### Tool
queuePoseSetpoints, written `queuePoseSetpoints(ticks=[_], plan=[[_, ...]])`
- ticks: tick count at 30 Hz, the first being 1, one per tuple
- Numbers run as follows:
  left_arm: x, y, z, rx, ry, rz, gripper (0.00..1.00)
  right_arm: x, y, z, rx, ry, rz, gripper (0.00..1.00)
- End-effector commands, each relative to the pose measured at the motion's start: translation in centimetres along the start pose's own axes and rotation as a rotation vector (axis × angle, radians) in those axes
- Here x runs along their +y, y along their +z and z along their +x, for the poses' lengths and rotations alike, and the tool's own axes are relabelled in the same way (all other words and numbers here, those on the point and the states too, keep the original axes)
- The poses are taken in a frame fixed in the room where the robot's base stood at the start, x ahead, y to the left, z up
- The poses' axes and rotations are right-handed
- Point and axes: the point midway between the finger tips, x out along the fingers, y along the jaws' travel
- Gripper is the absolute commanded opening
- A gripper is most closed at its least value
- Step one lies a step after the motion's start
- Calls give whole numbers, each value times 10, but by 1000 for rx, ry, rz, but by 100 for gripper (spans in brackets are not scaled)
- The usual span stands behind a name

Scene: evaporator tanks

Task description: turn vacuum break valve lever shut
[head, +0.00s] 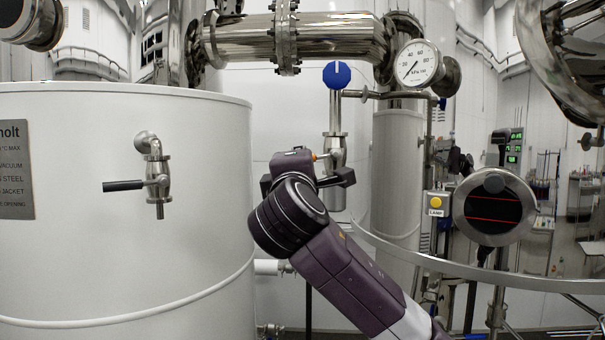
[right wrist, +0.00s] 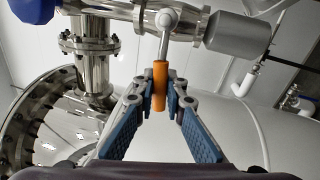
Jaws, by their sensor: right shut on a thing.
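The valve lever has an orange grip (right wrist: 160,82) on a metal stem that runs to a round pivot on the pipework in the right wrist view. In the head view only a small orange bit (head: 315,156) shows beside my right gripper (head: 308,172). The steel valve body (head: 335,143) stands just behind the gripper. In the right wrist view the blue-padded fingers of my right gripper (right wrist: 159,103) are closed around the lower part of the orange grip. In the head view my own wrist hides most of the fingers and lever. My left gripper is not in view.
A blue knob (head: 337,75) and a pressure gauge (head: 417,64) sit above. A white tank (head: 120,260) with a black-handled tap (head: 151,176) fills the left. A curved rail (head: 450,267) and a yellow-button lamp box (head: 436,204) are at right. A thick steel pipe (head: 335,38) crosses above.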

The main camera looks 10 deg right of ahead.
Motion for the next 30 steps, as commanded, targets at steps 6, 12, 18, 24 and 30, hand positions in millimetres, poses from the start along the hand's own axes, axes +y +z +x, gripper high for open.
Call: queuePoseSetpoints(ticks=[6, 12, 18, 24, 30], plan=[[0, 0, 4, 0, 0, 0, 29, 6, 0, 1, -20, -2, 98, 0], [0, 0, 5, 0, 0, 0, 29, 9, 1, 2, -28, -2, 139, 0], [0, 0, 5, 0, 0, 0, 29, 10, 1, 2, -30, -1, 148, 0], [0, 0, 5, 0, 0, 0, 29, 10, 1, 2, -30, -1, 147, 0], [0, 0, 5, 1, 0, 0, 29, 10, 1, 2, -30, 0, 146, 26]])
